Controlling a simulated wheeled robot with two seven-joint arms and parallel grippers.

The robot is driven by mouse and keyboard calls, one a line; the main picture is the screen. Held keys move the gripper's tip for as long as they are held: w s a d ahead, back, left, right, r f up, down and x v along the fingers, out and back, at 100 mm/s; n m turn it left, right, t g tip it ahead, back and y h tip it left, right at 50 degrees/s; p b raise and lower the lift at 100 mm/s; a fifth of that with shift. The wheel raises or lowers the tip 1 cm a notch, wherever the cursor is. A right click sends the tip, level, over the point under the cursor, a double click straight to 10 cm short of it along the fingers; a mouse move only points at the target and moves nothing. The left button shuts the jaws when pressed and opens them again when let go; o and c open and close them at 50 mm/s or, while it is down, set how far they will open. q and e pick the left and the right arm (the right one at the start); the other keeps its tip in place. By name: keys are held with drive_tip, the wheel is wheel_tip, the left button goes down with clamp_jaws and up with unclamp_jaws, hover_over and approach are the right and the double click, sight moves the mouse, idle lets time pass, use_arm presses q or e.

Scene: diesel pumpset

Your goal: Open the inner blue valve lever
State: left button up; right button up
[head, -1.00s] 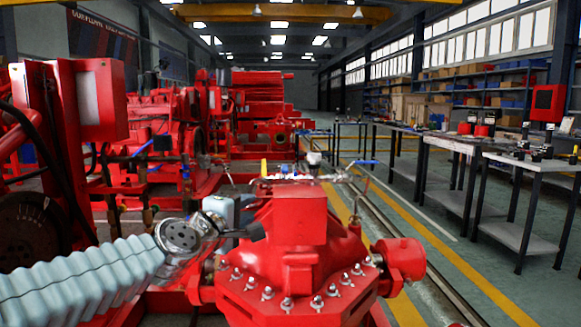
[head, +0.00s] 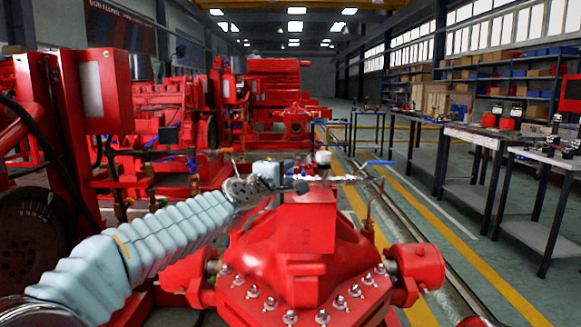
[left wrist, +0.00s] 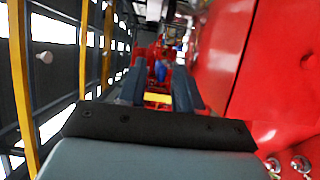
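A blue valve lever (head: 378,163) sticks out to the right at the end of the thin pipe behind the red pump's top. Another small blue part (head: 191,164) shows left of my wrist; I cannot tell which is the inner lever. My left gripper (head: 300,186) is over the back left of the pump top, left of the right-hand lever and apart from it. In the left wrist view its two dark fingers (left wrist: 158,88) are spread with a gap. A blurred blue shape (left wrist: 161,70) and a yellow strip (left wrist: 157,97) show in that gap. My right gripper is not in view.
The red pump casing (head: 300,250) with studs fills the front middle, close to my left arm. A red panel (left wrist: 275,70) stands close on the right in the left wrist view. Worktables (head: 480,137) line the right side, with open floor before them.

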use_arm(q)
drive_tip(key=shift+x, duration=1.35)
clamp_jaws()
